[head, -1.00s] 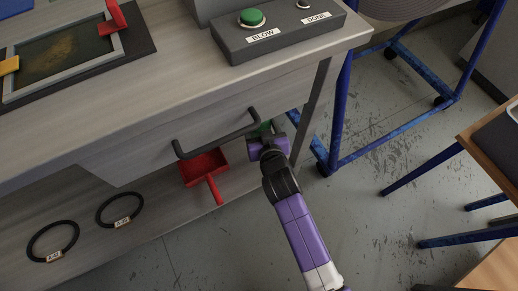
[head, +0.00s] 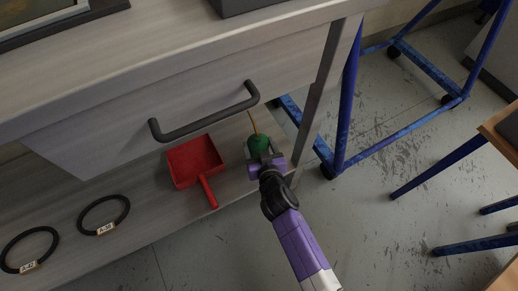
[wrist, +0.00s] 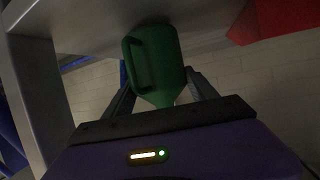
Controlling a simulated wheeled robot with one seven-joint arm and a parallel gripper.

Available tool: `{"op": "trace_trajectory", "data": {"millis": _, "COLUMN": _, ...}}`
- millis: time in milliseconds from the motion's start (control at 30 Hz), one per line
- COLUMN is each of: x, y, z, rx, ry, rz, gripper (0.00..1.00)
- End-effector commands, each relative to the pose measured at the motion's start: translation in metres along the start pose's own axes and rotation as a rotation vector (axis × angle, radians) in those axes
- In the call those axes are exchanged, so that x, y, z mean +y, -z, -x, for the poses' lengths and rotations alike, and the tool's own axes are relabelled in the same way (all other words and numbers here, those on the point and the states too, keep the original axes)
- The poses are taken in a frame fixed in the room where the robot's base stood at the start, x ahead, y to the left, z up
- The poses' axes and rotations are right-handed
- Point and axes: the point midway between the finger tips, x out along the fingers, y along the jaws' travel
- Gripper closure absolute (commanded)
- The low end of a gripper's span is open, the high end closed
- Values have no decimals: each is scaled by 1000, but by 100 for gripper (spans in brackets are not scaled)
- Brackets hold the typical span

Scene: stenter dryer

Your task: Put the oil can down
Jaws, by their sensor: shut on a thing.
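The green oil can (head: 259,143) with a thin brass-coloured spout is at the right end of the lower shelf (head: 150,220), below the drawer front. My gripper (head: 264,160) is shut on it. In the wrist view the can (wrist: 154,60) is between the two fingers (wrist: 160,95), with its handle on the left and its tapered end toward my palm. The wrist picture looks upside down, with the can's base close to the shelf surface at the top. I cannot tell whether the base touches the shelf.
A red dustpan (head: 196,162) lies just left of the can. Two black rings with tags (head: 103,214) (head: 28,249) lie further left. A drawer handle (head: 205,112) juts out above. A table leg (head: 318,100) and a blue frame (head: 348,100) stand to the right.

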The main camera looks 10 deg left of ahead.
Motion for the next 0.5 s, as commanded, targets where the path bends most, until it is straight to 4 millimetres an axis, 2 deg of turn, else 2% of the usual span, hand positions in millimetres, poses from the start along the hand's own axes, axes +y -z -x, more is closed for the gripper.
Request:
{"op": "trace_trajectory", "data": {"millis": 33, "x": 0, "y": -5, "z": -3, "rx": 3, "ry": 1, "rz": 0, "gripper": 91}}
{"op": "trace_trajectory", "data": {"millis": 433, "x": 0, "y": -7, "z": -4, "rx": 4, "ry": 1, "rz": 0, "gripper": 91}}
{"op": "trace_trajectory", "data": {"millis": 467, "x": 0, "y": -8, "z": -3, "rx": 1, "ry": 1, "rz": -1, "gripper": 30}}
{"op": "trace_trajectory", "data": {"millis": 500, "x": 0, "y": -7, "z": -3, "rx": 1, "ry": 0, "rz": 0, "gripper": 22}}
